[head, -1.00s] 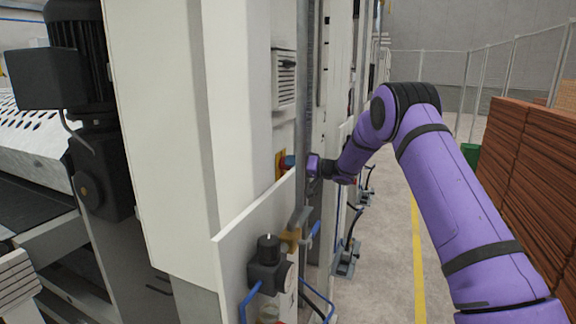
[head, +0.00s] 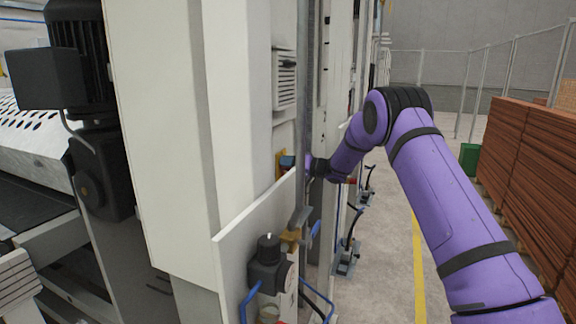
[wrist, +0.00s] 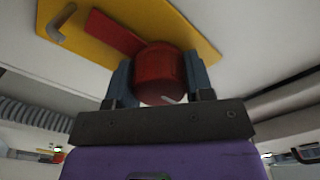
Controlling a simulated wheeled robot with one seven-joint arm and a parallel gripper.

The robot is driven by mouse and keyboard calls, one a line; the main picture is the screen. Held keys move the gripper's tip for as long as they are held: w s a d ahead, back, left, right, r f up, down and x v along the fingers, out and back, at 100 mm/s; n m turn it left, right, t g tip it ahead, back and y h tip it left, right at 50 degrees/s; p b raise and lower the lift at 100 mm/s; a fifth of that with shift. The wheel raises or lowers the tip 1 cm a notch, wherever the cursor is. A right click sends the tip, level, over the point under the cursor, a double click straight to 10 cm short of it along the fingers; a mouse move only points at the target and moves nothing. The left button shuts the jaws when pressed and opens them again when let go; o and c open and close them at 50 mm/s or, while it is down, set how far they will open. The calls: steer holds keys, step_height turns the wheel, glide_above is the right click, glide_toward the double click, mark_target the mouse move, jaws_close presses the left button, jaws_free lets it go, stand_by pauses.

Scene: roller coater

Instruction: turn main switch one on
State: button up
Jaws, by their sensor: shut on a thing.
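The main switch shows in the wrist view as a red round knob (wrist: 160,72) on a yellow plate (wrist: 200,28), which is fixed to a pale panel. A red bar reaches from the knob toward the upper left over the plate. My gripper (wrist: 158,84) is shut on the knob, with one blue-grey finger on each side of it. In the head view my gripper (head: 288,161) is at the yellow plate (head: 279,165) on the machine's side. The knob itself is hidden there behind the gripper and a post.
A grey vertical post (head: 301,90) stands close by my wrist. A white panel (head: 240,240) and a black valve with blue hoses (head: 268,270) are below. Stacked brown boards (head: 520,170) stand at the right.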

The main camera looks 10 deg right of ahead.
steer(key=shift+d+m, duration=0.1)
steer(key=shift+m, duration=0.2)
steer(key=m, duration=0.3)
steer(key=shift+m, duration=0.3)
steer(key=m, duration=1)
steer(key=shift+m, duration=1.8)
steer(key=o, duration=0.9)
